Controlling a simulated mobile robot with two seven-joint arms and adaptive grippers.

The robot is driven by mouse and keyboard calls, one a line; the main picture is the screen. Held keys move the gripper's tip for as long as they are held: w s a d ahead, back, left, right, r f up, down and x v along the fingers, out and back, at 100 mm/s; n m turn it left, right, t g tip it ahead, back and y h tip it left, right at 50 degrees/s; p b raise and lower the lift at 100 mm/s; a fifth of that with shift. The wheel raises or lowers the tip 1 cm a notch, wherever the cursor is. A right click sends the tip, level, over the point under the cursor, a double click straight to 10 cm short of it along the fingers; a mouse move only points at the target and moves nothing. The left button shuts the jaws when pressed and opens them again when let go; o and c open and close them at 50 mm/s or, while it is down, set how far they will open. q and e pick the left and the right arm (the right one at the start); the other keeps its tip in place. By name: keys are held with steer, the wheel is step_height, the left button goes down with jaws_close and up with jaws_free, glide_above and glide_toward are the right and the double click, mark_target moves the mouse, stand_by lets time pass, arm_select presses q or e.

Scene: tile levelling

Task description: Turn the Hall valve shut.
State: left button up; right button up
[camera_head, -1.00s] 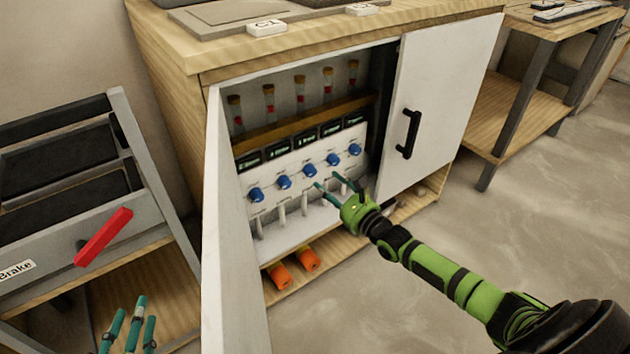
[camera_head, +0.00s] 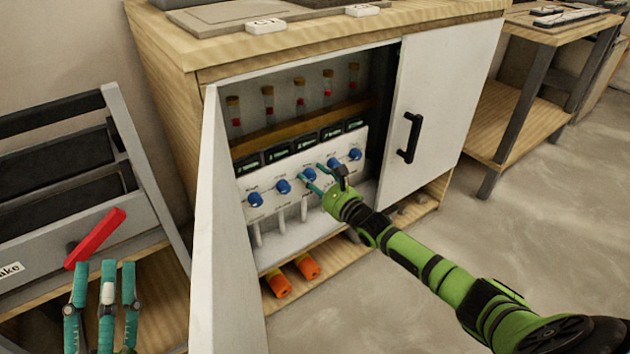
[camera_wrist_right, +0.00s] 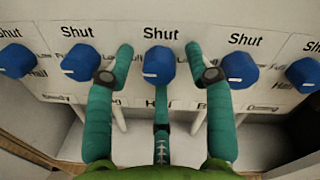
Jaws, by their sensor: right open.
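A white panel (camera_head: 272,192) inside the open cabinet carries a row of several blue knobs. The middle knob (camera_head: 309,174), at the centre of the right wrist view (camera_wrist_right: 160,65), has a plate below it starting with "H", partly hidden by a finger. Its white mark points down-left, away from the word "Shut" above it. My right gripper (camera_head: 322,174) is open, with one finger on each side of this knob and a third below; I cannot tell whether they touch it. My left gripper (camera_head: 104,270) is open and empty, at lower left near a red handle (camera_head: 95,238).
The left cabinet door (camera_head: 220,240) stands open towards me; the right door (camera_head: 440,100) has a black handle. Neighbouring knobs (camera_wrist_right: 82,62) (camera_wrist_right: 239,70) sit close beside my right fingers. Corked tubes stand on a shelf above. Orange cylinders (camera_head: 307,266) lie below.

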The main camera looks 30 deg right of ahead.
jaws_close()
